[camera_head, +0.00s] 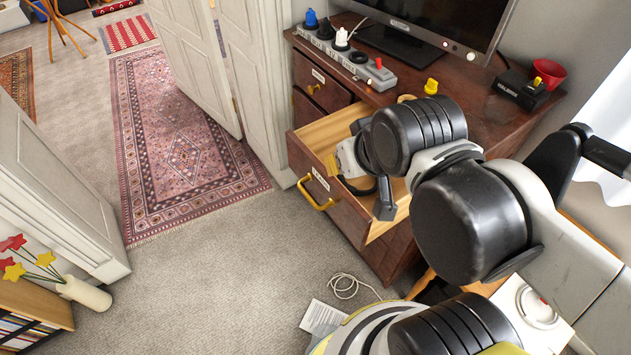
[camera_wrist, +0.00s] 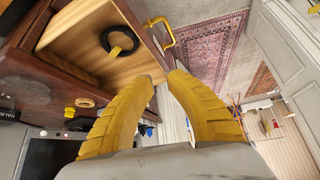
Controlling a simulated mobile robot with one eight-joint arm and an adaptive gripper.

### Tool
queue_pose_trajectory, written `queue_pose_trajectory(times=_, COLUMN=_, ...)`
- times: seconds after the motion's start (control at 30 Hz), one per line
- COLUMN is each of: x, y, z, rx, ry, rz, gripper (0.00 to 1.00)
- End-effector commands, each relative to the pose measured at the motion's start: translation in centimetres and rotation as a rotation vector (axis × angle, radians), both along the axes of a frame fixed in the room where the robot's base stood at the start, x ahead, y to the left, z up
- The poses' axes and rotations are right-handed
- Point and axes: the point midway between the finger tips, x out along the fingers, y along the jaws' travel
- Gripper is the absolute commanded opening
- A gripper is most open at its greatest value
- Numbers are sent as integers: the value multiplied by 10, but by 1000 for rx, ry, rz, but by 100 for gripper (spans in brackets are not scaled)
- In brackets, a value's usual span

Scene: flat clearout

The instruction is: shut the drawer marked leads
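The open drawer (camera_head: 353,214) sticks out of the dark wooden cabinet. Its front carries a small pale label (camera_head: 320,178), too small to read surely, and a yellow handle (camera_head: 316,196). The handle also shows in the wrist view (camera_wrist: 161,30), beyond my fingertips. A black ring-shaped coil (camera_wrist: 119,38) with a yellow tag lies inside the drawer. My gripper (camera_wrist: 164,80) has its two yellow fingers apart, with nothing between them. In the head view my arm hangs over the drawer and hides part of its inside.
Another drawer (camera_head: 318,88) above is closed. A monitor (camera_head: 425,20), a power strip (camera_head: 345,58) and a red cup (camera_head: 549,73) stand on the cabinet top. Carpet left of the drawer is clear up to the patterned rug (camera_head: 185,150). A white cable (camera_head: 350,286) lies on the floor.

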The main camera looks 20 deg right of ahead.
Motion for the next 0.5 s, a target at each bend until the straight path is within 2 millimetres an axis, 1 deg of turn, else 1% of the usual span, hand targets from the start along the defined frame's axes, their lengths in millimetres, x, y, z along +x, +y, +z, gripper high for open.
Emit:
queue_pose_trajectory(times=0.13, x=14, y=5, z=4, rx=-72, ry=43, rz=106, gripper=0)
queue_pose_trajectory(times=0.27, x=41, y=16, z=5, rx=-217, ry=130, rz=331, gripper=0)
queue_pose_trajectory(times=0.37, x=67, y=28, z=-2, rx=-342, ry=210, rz=547, gripper=0)
queue_pose_trajectory(times=0.5, x=102, y=46, z=-22, rx=-498, ry=323, rz=853, gripper=0)
